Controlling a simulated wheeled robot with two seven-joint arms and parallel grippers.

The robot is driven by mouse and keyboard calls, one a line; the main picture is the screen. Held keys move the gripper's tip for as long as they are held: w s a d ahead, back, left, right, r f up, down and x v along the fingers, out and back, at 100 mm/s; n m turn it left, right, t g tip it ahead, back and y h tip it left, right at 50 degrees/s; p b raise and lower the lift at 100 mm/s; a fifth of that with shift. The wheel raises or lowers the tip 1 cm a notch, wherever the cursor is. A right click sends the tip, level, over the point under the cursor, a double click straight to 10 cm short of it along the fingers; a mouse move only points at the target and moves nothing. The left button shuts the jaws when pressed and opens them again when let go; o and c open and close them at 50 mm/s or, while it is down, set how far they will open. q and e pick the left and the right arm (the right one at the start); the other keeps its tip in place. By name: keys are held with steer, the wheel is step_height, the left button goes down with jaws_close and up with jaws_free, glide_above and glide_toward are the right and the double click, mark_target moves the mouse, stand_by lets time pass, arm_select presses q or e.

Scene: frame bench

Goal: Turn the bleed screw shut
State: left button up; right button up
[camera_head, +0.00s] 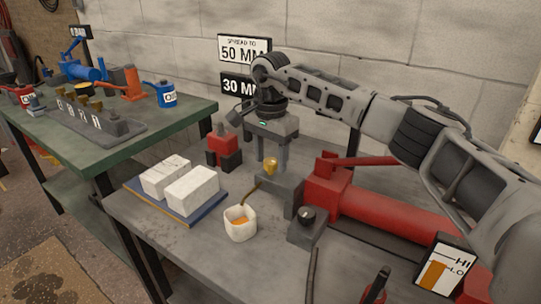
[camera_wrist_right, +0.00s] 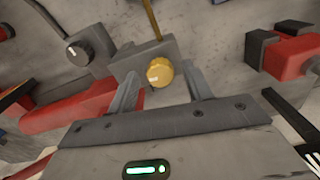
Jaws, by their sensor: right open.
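The bleed screw is a brass-yellow knob (camera_head: 271,166) on top of a grey block (camera_head: 273,189) at the end of the red cylinder (camera_head: 395,215). In the right wrist view the knob (camera_wrist_right: 159,71) shows a pale mark on its face. My right gripper (camera_head: 272,158) points down over the block. Its two fingers are open, one on each side of the knob. In the right wrist view the fingertips (camera_wrist_right: 162,72) stand apart with the knob between them and a gap visible on both sides. My left gripper is not in view.
A white cup (camera_head: 240,228) with orange fluid stands below a thin tube from the block. A dark dial (camera_head: 307,214) sits to the right. White blocks (camera_head: 193,190) lie on a blue board to the left. A red-and-black part (camera_head: 223,150) stands behind. A level gauge (camera_head: 445,265) is at front right.

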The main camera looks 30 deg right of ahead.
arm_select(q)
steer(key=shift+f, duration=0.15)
arm_select(e)
steer(key=c, duration=1)
